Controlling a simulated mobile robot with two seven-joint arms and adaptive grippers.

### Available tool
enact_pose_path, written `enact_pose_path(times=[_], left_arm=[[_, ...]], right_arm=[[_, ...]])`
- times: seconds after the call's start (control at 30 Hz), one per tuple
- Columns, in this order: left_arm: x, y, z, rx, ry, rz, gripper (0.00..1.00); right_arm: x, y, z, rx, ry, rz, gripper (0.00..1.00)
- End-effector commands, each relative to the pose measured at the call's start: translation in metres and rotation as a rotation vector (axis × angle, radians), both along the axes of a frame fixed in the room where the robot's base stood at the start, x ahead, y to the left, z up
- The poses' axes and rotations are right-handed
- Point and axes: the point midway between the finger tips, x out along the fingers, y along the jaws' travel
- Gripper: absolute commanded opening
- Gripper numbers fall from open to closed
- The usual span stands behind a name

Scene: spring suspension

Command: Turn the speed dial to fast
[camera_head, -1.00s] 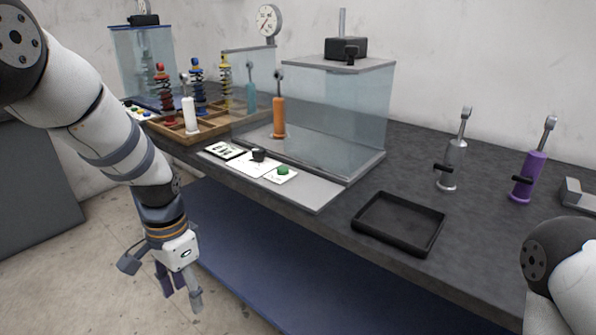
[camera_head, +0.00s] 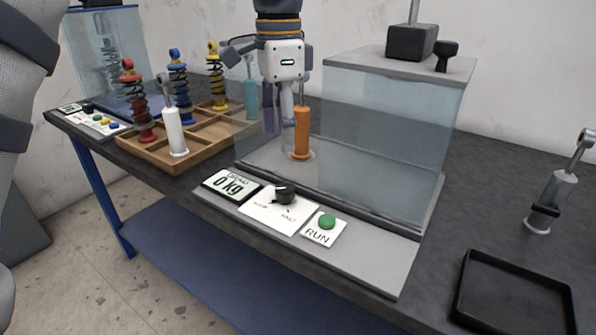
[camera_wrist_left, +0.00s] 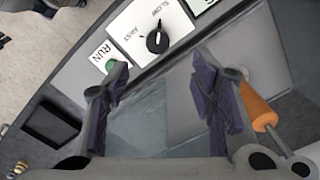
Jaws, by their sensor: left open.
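The speed dial (camera_head: 284,193) is a black knob on a white plate (camera_head: 262,209) at the bench's front edge. It also shows in the left wrist view (camera_wrist_left: 157,41), with SLOW and FAST printed beside it. My left gripper (camera_head: 281,118) points down above the test station, behind the dial and next to the orange damper (camera_head: 302,132). In the left wrist view its fingers (camera_wrist_left: 162,88) are apart and empty, with the dial beyond their tips. My right gripper is out of view.
A clear tank (camera_head: 385,130) stands behind right. A wooden tray (camera_head: 200,150) with several dampers and springs is at left. A black tray (camera_head: 515,295) lies at right.

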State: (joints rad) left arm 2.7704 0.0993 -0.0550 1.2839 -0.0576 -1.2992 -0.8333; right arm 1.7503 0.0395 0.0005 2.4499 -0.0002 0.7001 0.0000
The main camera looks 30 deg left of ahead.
Motion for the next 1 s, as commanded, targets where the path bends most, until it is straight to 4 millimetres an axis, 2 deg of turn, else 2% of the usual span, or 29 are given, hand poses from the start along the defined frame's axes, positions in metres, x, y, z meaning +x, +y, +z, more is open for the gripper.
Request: enact_pose_path(times=[0.07,0.17,0.4,0.6,0.73,0.93,0.97,1.0], left_arm=[[0.0,0.0,0.0,0.0,0.0,-0.002,0.51],[-0.001,0.0,-0.015,0.0,0.004,-0.003,0.51],[-0.002,0.0,-0.077,0.0,0.004,-0.002,0.51],[-0.001,0.0,-0.111,0.0,0.001,-0.001,0.51],[-0.001,0.0,-0.119,0.0,-0.001,-0.001,0.51],[0.0,0.0,-0.119,0.0,-0.001,-0.001,0.51],[-0.001,0.0,-0.119,0.0,-0.001,-0.001,0.49],[0.0,0.0,-0.119,0.0,-0.001,-0.001,0.4]], right_arm=[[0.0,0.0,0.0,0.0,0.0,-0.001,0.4],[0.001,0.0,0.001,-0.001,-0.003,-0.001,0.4],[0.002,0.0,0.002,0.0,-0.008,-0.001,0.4],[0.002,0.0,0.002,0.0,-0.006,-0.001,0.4],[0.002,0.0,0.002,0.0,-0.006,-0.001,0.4],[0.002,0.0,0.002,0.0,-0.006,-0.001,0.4],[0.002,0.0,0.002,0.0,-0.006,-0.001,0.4],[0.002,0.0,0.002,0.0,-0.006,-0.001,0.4]])
